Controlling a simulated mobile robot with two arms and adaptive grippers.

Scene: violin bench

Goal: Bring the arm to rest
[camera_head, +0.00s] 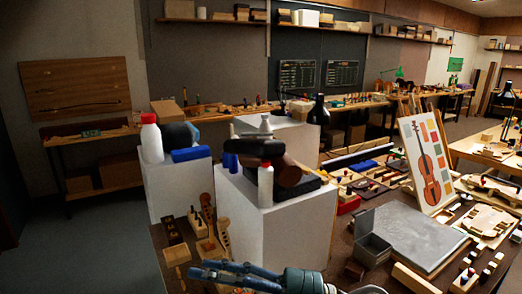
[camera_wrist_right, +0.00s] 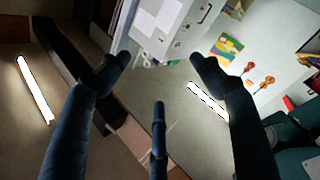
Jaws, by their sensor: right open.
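My right gripper (camera_head: 215,273) shows at the bottom edge of the head view. Its dark blue fingers point left, and its grey wrist lies to the right of them. It is in front of the near bench, but I cannot tell its height over it. In the right wrist view the gripper (camera_wrist_right: 160,75) has its fingers spread apart with nothing held between them. That view looks out at bright light strips and a wall with violin pictures. My left gripper is not in view.
White blocks (camera_head: 265,215) carrying bottles and dark items stand beyond the gripper. The near bench holds carved wooden scrolls (camera_head: 223,238), a grey metal box (camera_head: 372,249), a grey slab (camera_head: 415,237) and a violin picture board (camera_head: 425,165). Floor (camera_head: 80,240) is clear at left.

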